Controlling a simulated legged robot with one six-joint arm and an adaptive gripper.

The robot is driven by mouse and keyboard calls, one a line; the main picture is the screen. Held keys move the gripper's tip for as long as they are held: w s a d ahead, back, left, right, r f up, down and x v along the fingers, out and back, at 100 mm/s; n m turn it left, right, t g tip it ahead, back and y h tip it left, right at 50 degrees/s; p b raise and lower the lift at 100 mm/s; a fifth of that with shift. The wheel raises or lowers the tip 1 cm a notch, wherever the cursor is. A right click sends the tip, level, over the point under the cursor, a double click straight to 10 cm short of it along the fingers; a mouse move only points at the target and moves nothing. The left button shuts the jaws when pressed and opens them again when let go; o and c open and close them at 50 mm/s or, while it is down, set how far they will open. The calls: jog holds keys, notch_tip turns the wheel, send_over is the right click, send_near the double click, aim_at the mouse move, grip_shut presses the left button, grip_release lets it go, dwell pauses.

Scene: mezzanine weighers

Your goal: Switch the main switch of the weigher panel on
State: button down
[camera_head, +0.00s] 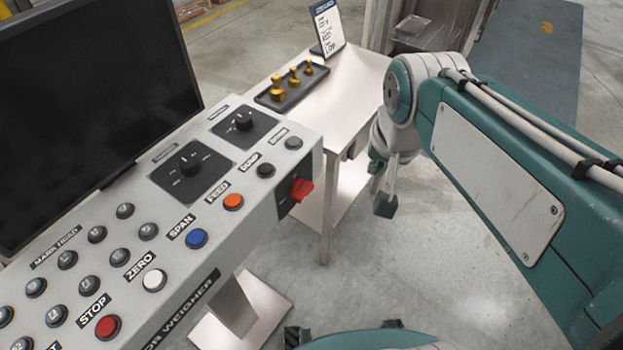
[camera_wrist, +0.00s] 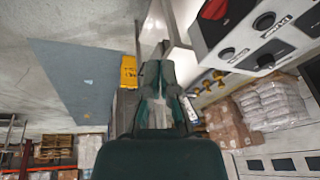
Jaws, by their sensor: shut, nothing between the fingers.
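The weigher panel (camera_head: 225,195) is a light grey console that fills the left of the head view. A red switch handle (camera_head: 302,189) on a black plate sits on its front face at the right end. I take it for the main switch; its on and off marks are not readable. In the wrist view a red handle (camera_wrist: 214,9) shows at the top edge, partly cut off. My gripper (camera_head: 384,205) hangs to the right of the panel, apart from the switch. In the wrist view its fingers (camera_wrist: 158,76) are together with nothing between them.
A dark screen (camera_head: 95,100) stands behind the panel. A metal table (camera_head: 350,75) beyond it holds a black tray (camera_head: 283,103) with brass weights and a small sign (camera_head: 328,27). Open floor lies between my arm and the panel.

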jog(key=w+a+f+m+g, duration=0.1)
jog(key=w+a+m+g, duration=0.15)
jog(key=w+a, duration=0.35)
jog(key=m+g, duration=0.1)
jog(key=m, duration=0.2)
send_over(310, 186)
notch_tip(310, 186, down, 4)
jog(key=shift+r+n, duration=0.2)
jog(key=shift+n, duration=0.05)
jog(key=shift+f, duration=0.1)
notch_tip(310, 186, down, 14)
jog(key=shift+r, duration=0.1)
